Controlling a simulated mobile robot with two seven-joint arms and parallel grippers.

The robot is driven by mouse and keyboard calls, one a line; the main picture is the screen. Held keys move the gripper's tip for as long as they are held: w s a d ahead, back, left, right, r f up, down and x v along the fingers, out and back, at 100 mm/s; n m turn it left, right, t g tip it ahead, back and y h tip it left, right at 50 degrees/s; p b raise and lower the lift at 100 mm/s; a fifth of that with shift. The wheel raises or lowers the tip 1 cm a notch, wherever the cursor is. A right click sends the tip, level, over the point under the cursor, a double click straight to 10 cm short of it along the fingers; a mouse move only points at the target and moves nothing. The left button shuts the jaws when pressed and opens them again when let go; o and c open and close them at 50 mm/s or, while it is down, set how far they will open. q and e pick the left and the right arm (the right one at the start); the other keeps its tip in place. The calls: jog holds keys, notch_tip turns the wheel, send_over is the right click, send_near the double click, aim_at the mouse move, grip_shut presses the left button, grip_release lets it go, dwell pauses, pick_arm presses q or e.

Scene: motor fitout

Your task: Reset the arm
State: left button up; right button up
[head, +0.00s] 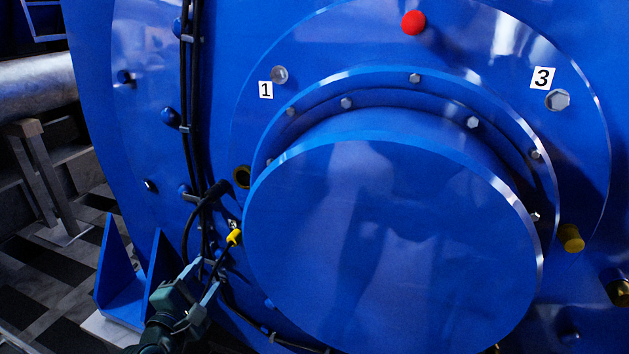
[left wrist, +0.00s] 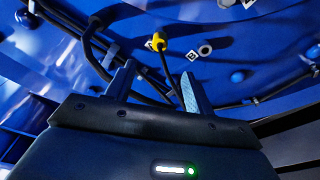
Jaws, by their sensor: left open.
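My left gripper (head: 205,278) is in the lower left of the head view, its two fingers spread and pointing up toward the blue motor face (head: 380,235). In the left wrist view its fingers (left wrist: 157,85) are apart, and I see nothing held firmly between them. A yellow connector (head: 235,237) on a thin black cable is just beyond the fingertips; it also shows in the left wrist view (left wrist: 157,42). Its cable appears to run down between the fingers in the picture; I cannot tell if it touches them. My right gripper is not in view.
Black cables (head: 189,90) run down the motor's left side. A red cap (head: 413,22), a yellow plug (head: 571,238) and labels 1 (head: 266,90) and 3 (head: 542,78) are on the motor. A blue bracket (head: 120,275) stands left of the gripper. Open floor shows at far left.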

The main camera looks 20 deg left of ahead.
pick_arm(q)
jog(key=s+d+f+m+g+h, duration=0.2)
jog(key=s+d+f+m+h, duration=0.15)
jog(key=s+d+m, duration=0.75)
jog(key=s+d+r+m+g+p, duration=0.2)
jog(key=s+d+m+p, duration=0.1)
jog(key=m+p, duration=0.4)
jog(key=s+d+r+m+g+p, duration=0.2)
jog(key=s+d+m+p, duration=0.1)
jog(key=d+m+p, duration=0.3)
jog(key=shift+s+d+m+g+p, duration=0.25)
jog(key=shift+m+g+p, duration=0.15)
jog(key=shift+m+p, duration=0.8)
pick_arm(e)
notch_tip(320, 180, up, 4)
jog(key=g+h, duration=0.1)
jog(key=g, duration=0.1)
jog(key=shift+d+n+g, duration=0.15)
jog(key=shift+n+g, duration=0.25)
